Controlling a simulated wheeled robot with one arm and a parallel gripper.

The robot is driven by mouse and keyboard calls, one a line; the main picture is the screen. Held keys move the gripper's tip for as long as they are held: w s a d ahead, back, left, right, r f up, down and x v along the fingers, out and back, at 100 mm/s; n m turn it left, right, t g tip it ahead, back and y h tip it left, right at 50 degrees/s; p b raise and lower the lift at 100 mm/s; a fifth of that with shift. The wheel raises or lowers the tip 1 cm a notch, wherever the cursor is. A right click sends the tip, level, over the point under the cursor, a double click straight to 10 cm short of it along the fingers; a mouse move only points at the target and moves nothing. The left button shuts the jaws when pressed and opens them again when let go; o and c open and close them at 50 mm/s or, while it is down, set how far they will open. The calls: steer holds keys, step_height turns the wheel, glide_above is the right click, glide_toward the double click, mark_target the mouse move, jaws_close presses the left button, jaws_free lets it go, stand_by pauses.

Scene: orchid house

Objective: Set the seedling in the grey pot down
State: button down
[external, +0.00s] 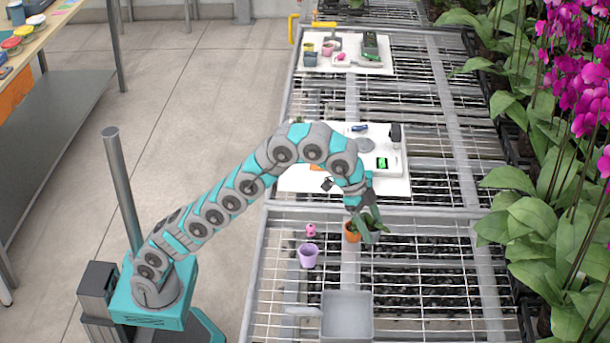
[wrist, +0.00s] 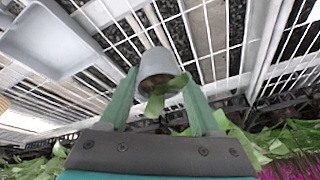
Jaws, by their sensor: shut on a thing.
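The grey pot (wrist: 157,66) sits between the two fingers of my gripper (wrist: 160,78) in the wrist view, with the seedling's green leaves (wrist: 166,92) pointing back toward the camera. My gripper is shut on this pot. In the external view my gripper (external: 366,218) points down over the near wire bench (external: 425,270), and the grey pot (external: 370,237) shows below it among leaves. I cannot tell whether the pot touches the mesh or hangs above it.
An orange pot (external: 352,236) is close to the left of the held pot. A lilac pot (external: 309,257) and a small pink item (external: 311,230) stand further left. A grey tray (external: 347,315) lies nearer. Orchids (external: 560,215) line the right. Mesh right of my gripper is clear.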

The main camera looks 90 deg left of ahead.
steer(key=shift+d+f, duration=0.25)
steer(key=shift+d, duration=0.65)
steer(key=shift+f+b, duration=0.35)
steer(key=shift+b, duration=0.15)
step_height(320, 180, down, 4)
steer(key=b, duration=0.3)
steer(key=shift+s, duration=0.1)
steer(key=shift+f, duration=2.4)
steer(key=shift+f, duration=0.15)
steer(key=shift+c, duration=0.5)
jaws_free()
